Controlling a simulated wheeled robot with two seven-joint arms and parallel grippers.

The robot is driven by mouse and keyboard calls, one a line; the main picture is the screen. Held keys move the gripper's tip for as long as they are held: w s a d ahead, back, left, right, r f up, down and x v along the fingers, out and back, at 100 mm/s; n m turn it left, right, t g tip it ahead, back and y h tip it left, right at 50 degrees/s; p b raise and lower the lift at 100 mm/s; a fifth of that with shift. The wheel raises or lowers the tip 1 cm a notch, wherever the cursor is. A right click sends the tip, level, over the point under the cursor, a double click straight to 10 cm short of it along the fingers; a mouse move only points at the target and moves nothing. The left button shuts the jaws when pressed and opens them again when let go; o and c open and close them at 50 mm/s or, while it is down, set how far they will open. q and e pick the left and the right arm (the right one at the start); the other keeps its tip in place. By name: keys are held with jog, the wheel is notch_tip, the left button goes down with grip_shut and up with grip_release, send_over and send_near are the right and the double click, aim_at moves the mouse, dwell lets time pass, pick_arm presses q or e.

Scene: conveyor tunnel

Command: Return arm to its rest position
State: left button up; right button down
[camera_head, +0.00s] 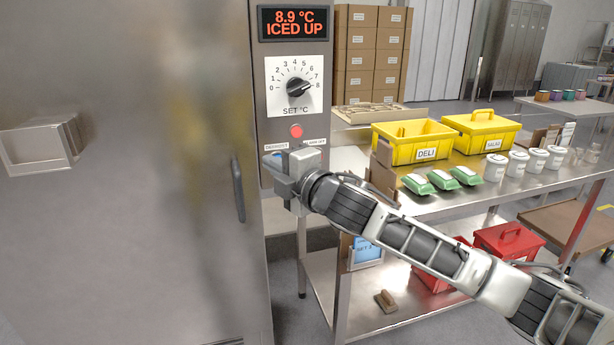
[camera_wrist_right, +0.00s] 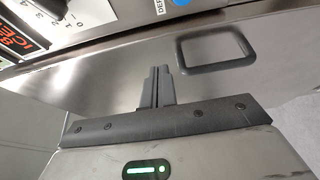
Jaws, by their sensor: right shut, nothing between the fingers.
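My right arm reaches in from the lower right in the head view. Its gripper (camera_head: 276,163) is shut and empty, at the lower part of the freezer's control panel (camera_head: 260,95). The gripper partly covers the blue button under the defrost label. In the right wrist view the two fingers (camera_wrist_right: 157,85) are together in front of bare steel, with the blue button (camera_wrist_right: 181,2) at the top edge. Whether the fingertips touch the panel I cannot tell. My left gripper is in neither view.
The display (camera_head: 293,22) reads 8.9 °C ICED UP above a dial (camera_head: 298,87) and red button (camera_head: 296,131). The steel freezer door (camera_head: 130,230) fills the left. A steel table (camera_head: 440,207) with yellow crates (camera_head: 412,142), green packs and white cups stands beneath and behind my arm.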

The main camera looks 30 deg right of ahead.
jog(key=s+d+b, duration=0.1)
jog(key=s+d, duration=0.2)
jog(key=s, duration=0.2)
jog(key=s+a+f+m+g, duration=0.1)
jog(key=s+a+f+m, duration=0.15)
jog(key=f, duration=0.45)
jog(key=s+a+f+m+g, duration=0.1)
jog(key=s+a+f+m, duration=0.15)
jog(key=f, duration=0.45)
jog(key=s+a+f+m+g, duration=0.2)
jog(key=s+f+m, duration=0.1)
jog(key=f, duration=0.5)
jog(key=s+a+f+m+g+h, duration=0.1)
jog(key=s+a+f+m+g, duration=0.2)
jog(key=s+f+m, duration=0.7)
jog(key=s+f, duration=0.5)
jog(key=s, duration=0.2)
